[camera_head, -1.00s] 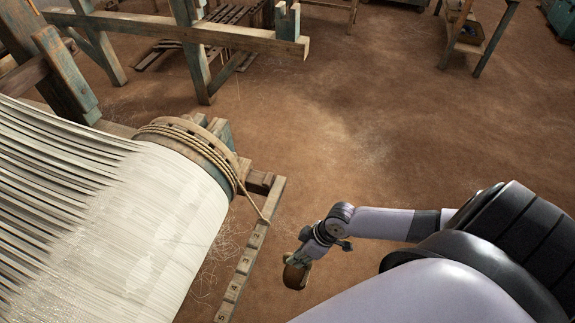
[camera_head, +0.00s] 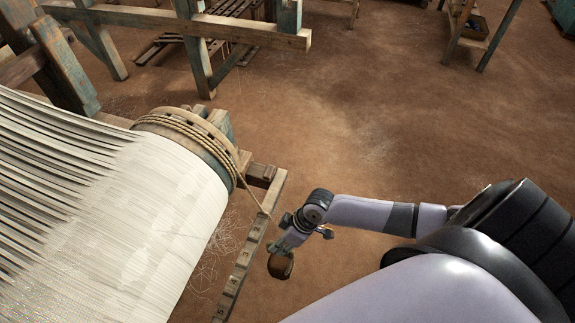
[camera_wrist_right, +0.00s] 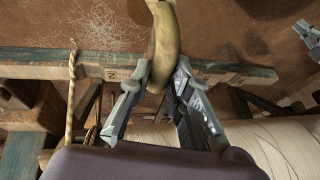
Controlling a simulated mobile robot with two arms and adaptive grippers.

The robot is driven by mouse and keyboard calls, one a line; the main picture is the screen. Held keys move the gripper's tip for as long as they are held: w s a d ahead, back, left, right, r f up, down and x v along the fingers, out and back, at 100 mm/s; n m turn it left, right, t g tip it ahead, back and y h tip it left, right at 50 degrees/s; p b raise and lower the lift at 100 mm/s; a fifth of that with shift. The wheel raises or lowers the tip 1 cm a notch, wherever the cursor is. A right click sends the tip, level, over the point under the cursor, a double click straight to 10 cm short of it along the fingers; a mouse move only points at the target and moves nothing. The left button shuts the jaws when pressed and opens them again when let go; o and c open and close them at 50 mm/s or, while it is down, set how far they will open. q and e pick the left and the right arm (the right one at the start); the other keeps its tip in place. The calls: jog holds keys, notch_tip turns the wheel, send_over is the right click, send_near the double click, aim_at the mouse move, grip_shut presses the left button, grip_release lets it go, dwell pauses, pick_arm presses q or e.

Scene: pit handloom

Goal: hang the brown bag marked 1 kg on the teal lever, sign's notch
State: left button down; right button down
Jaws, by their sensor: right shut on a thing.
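My right gripper (camera_head: 284,247) is shut on a brown bag (camera_head: 280,266), which hangs just right of the numbered lever (camera_head: 242,267). In the right wrist view the bag (camera_wrist_right: 163,35) is between the fingertips (camera_wrist_right: 160,82); no 1 kg mark is readable. The lever is a worn, brownish wooden bar with digits and notches along it. It crosses behind the fingers in the wrist view (camera_wrist_right: 215,71). I cannot tell whether the bag touches it.
A rope (camera_head: 250,192) runs from the drum end (camera_head: 190,137) to the lever. White threads cover the large cloth roll (camera_head: 160,220) at left. Loose thread lies on the floor beside the lever. The brown earth floor (camera_head: 370,130) to the right is open.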

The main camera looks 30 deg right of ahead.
jog(key=shift+w+a+f+b, duration=0.1)
jog(key=shift+w+a+b, duration=0.5)
jog(key=shift+w+a, duration=0.3)
jog(key=shift+w+a+f+b, duration=0.1)
jog(key=shift+w+a+b, duration=0.5)
jog(key=shift+w, duration=0.45)
jog(key=shift+w+a+b, duration=0.8)
jog(key=shift+w+a, duration=0.1)
jog(key=shift+w, duration=0.2)
jog(key=shift+w+a+b, duration=0.8)
jog(key=shift+w+a, duration=0.05)
jog(key=shift+w, duration=0.25)
jog(key=shift+f+b, duration=0.55)
jog(key=shift+f, duration=0.55)
jog(key=shift+s+f, duration=0.15)
jog(key=shift+f, duration=0.1)
jog(key=c, duration=1.4)
grip_release()
jog(key=shift+f, duration=0.1)
jog(key=shift+s+d+f, duration=0.15)
jog(key=v, duration=1.2)
